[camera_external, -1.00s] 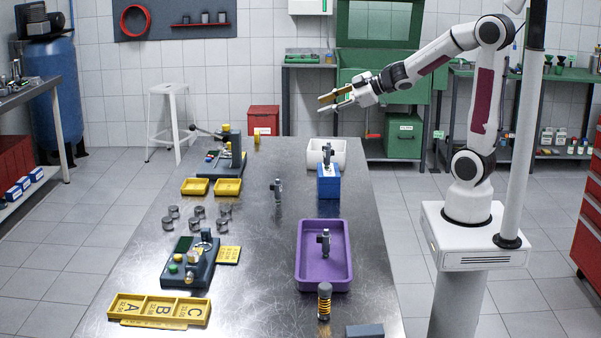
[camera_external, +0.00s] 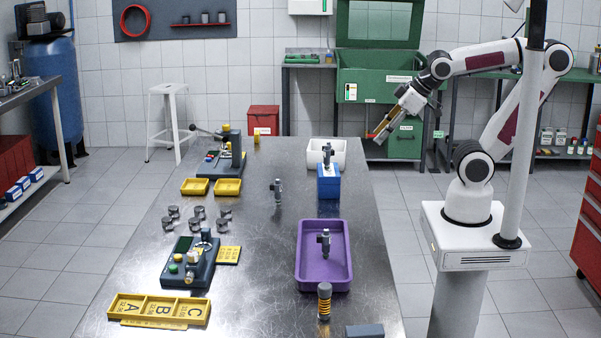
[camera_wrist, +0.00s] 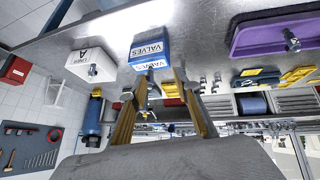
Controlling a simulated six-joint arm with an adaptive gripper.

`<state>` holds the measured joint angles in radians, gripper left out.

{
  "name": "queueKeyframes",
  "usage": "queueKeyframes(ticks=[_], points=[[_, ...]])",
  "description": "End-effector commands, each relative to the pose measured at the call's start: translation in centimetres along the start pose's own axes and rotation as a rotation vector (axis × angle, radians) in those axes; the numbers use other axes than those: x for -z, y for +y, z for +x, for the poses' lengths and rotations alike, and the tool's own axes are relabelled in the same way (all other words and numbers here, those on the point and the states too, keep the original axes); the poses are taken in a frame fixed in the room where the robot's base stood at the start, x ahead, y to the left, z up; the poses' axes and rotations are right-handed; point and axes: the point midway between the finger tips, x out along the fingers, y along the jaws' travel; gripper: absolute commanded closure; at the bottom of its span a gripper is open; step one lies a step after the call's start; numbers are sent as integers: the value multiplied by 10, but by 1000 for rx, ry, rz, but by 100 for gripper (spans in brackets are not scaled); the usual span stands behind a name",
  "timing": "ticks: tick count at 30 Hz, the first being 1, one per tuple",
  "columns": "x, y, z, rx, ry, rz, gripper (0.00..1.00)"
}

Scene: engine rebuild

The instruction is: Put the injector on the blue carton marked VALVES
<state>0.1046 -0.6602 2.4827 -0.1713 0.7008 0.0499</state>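The blue carton (camera_external: 328,186) stands on the steel table's right side. In the wrist view the carton (camera_wrist: 148,48) shows VALVES lettering. A second injector (camera_external: 278,190) stands upright on the bare table, left of the carton. A third injector (camera_external: 326,242) stands in the purple tray (camera_external: 302,285). My gripper (camera_external: 374,137) is open and empty, in the air right of and above the carton, touching nothing. Its two fingers show well apart in the wrist view (camera_wrist: 157,92).
A white bin (camera_external: 340,146) stands just behind the carton. A yellow-black spring strut (camera_external: 325,301) stands in front of the tray. Pistons, a grey tester (camera_external: 190,262) and yellow trays (camera_external: 195,187) occupy the table's left side. The table between is mostly clear.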

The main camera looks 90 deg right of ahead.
Motion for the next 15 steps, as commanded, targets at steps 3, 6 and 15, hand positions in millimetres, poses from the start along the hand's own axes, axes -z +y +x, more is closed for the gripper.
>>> queueKeyframes(ticks=[3, 6, 15], points=[[-25, -28, -13, 83, -56, -6, 69], [-40, -44, -20, 134, -94, -10, 69], [-52, -55, -26, 173, -124, -16, 69]])
